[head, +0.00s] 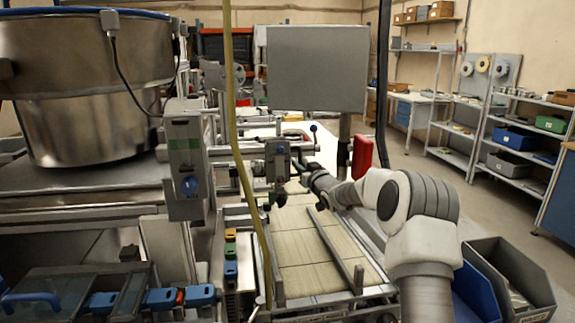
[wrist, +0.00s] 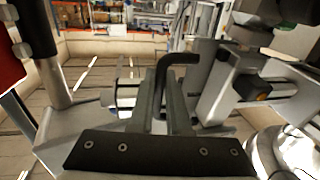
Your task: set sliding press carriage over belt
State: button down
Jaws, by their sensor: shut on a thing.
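The press carriage (head: 278,161) is a grey block on a cross rail, above the far part of the pale belt (head: 318,250) in the head view. A small lever with a dark ball stands beside it. My gripper (head: 303,172) reaches the carriage's right side from the front right. In the wrist view my gripper (wrist: 165,95) is shut on a black bent handle (wrist: 183,59), which rises between the fingers and turns right. The grey metal body lies close on the right there. My fingers hide the handle's lower part.
A red box (head: 362,156) on a post stands right of the carriage. A yellow hose (head: 236,140) hangs at the left, near a control box (head: 186,160). A grey bin (head: 510,275) stands at the front right. A grey panel (head: 318,68) rises behind.

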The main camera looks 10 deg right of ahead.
jog(key=d+p, duration=0.2)
jog(key=d, duration=0.6)
jog(key=shift+p, duration=0.35)
jog(key=c, duration=1.2)
grip_release()
jog(key=shift+d, duration=0.1)
jog(key=shift+o, duration=0.2)
jog(key=s+d+b, duration=0.1)
jog(key=s+d, duration=0.2)
jog(key=s, duration=1.4)
jog(key=shift+b, duration=0.35)
